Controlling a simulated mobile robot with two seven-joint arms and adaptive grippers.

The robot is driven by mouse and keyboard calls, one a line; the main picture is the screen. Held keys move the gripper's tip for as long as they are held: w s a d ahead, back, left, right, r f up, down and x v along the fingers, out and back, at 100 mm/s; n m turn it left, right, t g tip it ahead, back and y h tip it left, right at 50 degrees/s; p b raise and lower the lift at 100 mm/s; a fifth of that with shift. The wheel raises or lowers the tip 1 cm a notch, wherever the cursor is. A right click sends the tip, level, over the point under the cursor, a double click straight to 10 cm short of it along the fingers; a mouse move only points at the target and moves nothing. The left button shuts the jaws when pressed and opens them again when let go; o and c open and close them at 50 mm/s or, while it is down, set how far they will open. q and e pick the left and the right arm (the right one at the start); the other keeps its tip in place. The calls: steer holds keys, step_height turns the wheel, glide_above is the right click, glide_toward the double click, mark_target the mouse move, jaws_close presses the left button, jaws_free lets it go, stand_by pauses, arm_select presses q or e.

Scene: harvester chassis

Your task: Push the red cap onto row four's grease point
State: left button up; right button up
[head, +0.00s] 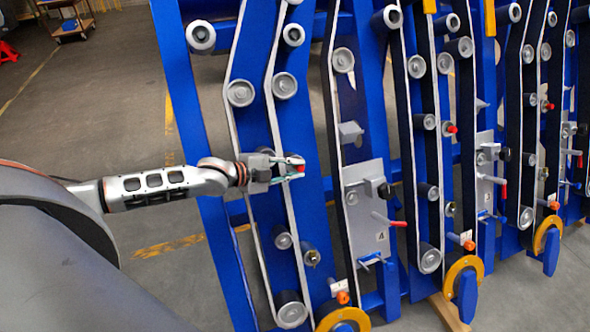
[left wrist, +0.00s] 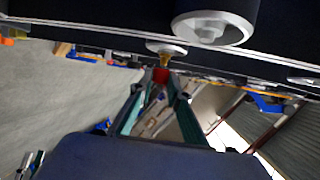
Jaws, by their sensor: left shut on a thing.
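My left gripper (head: 296,168) is shut on the red cap (head: 301,169) in front of the nearest blue row frame. In the left wrist view the red cap (left wrist: 161,75) sits between the two green-sided fingertips (left wrist: 160,83). A brass-coloured grease point (left wrist: 165,61) on a round grey disc (left wrist: 166,47) is straight beyond the cap. The cap appears in line with it and very close or touching; I cannot tell which. In the head view the fingers hide this grease point. My right gripper is not in view.
Grey rollers (head: 240,93) and belts line the blue frames around the gripper. Other rows to the right carry red caps (head: 452,129), a grey plate (head: 366,215) with a red-handled lever (head: 390,220), and yellow wheels (head: 463,280). Open floor (head: 90,110) lies left.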

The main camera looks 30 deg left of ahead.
arm_select(q)
steer(key=shift+w+a+f+b, duration=0.45)
steer(key=shift+w+a+b, duration=0.05)
steer(key=shift+a, duration=0.1)
steer(key=o, duration=0.8)
steer(key=v, duration=1.2)
steer(key=shift+r, duration=0.1)
stand_by(0.8)
